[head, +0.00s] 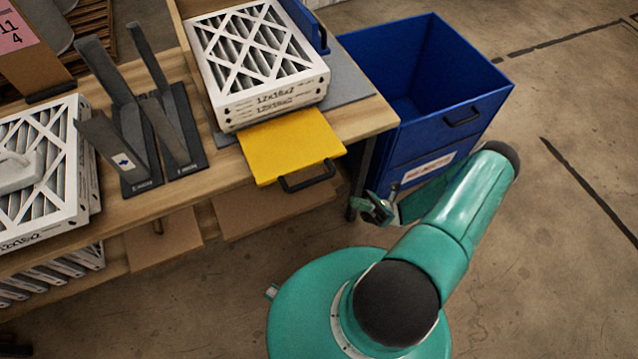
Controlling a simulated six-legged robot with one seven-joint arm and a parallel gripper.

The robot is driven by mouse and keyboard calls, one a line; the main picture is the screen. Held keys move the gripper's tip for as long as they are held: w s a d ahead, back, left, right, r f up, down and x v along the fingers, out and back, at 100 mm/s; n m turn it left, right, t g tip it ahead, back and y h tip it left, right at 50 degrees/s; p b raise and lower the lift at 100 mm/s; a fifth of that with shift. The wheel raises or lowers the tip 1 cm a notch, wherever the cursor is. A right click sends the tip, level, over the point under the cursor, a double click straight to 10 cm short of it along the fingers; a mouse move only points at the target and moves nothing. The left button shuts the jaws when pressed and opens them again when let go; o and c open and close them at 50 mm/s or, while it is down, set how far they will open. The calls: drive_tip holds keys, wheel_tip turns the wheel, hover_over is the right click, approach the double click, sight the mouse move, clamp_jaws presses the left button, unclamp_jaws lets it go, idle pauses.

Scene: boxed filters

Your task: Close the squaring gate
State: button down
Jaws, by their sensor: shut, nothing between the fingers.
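The squaring gate looks to be the yellow panel (290,143) at the front edge of the bench, with a black bar handle (307,178) on its near edge. The panel lies out flat or nearly so, jutting past the bench edge in front of a stack of boxed filters (262,62). The stack sits on a grey plate (347,80) with a blue fence (305,25) at its far right side. My gripper (368,207) is shut and empty, right of the handle and apart from it, near the bench leg and blue bin. Its fingertips are small in view.
A blue open bin (425,95) with a black handle and label stands right of the bench (375,120). Dark upright dividers (140,120) and more boxed filters (40,180) are at the left. Cardboard (270,205) lies under the bench. Floor at right is clear.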

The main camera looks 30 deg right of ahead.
drive_tip(key=shift+w+a+r, duration=0.5)
drive_tip(key=shift+a+r, duration=0.6)
drive_tip(key=shift+r, duration=0.65)
drive_tip(key=shift+w+a+r, duration=0.55)
drive_tip(key=shift+a+r, duration=0.55)
drive_tip(key=shift+r, duration=0.6)
drive_tip(key=shift+w+a+r, duration=0.5)
drive_tip(key=shift+a+r, duration=0.6)
drive_tip(key=shift+r, duration=0.65)
drive_tip(key=shift+r+t, duration=0.1)
drive_tip(key=shift+t, duration=0.2)
